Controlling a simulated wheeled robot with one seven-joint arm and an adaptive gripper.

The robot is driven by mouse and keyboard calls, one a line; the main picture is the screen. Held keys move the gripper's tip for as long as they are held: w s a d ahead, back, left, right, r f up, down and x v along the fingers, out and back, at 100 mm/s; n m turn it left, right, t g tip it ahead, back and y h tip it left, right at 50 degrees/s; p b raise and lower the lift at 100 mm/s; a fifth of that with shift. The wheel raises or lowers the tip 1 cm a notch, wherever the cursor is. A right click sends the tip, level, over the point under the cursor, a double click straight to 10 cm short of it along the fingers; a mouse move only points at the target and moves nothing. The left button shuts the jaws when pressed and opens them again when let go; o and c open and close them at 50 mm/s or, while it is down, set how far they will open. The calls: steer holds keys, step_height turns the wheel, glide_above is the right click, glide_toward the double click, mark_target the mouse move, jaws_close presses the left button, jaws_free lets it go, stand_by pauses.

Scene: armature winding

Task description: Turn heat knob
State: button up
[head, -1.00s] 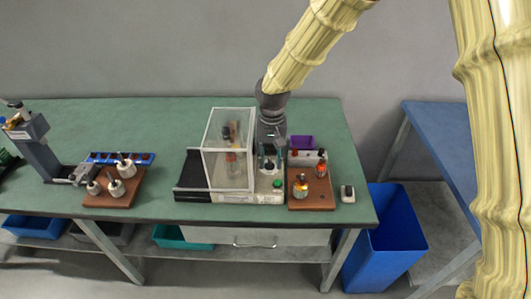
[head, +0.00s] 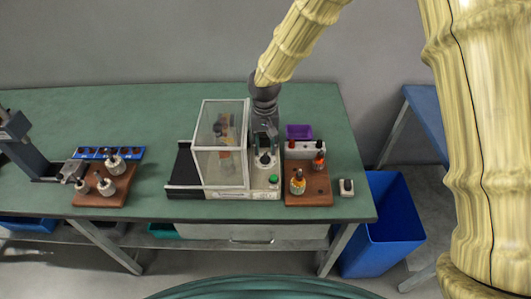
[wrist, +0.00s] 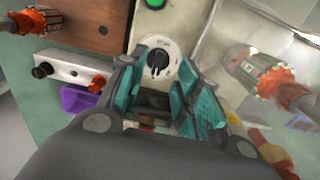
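The heat knob, a black pointer knob on a round white dial (wrist: 157,60), sits on the light control panel of a winding machine. In the head view the knob (head: 265,160) shows small, just below my gripper. My gripper (wrist: 160,72) points down over the panel, with its teal fingers apart on either side of the dial. The fingers look open and I see no contact with the knob. In the head view the gripper (head: 266,143) hangs right of the clear enclosure.
A clear-walled enclosure (head: 221,145) stands close on the left of the panel. A green button (head: 273,179) is just in front of the knob. A wooden board (head: 310,189) with orange-topped parts and a grey terminal box (wrist: 77,68) are close on the right.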

mark_target(265, 158)
steer(key=shift+s+f+p, duration=0.1)
steer(key=shift+f+p, duration=0.55)
steer(key=shift+f, duration=2)
steer(key=shift+c, duration=0.5)
jaws_close()
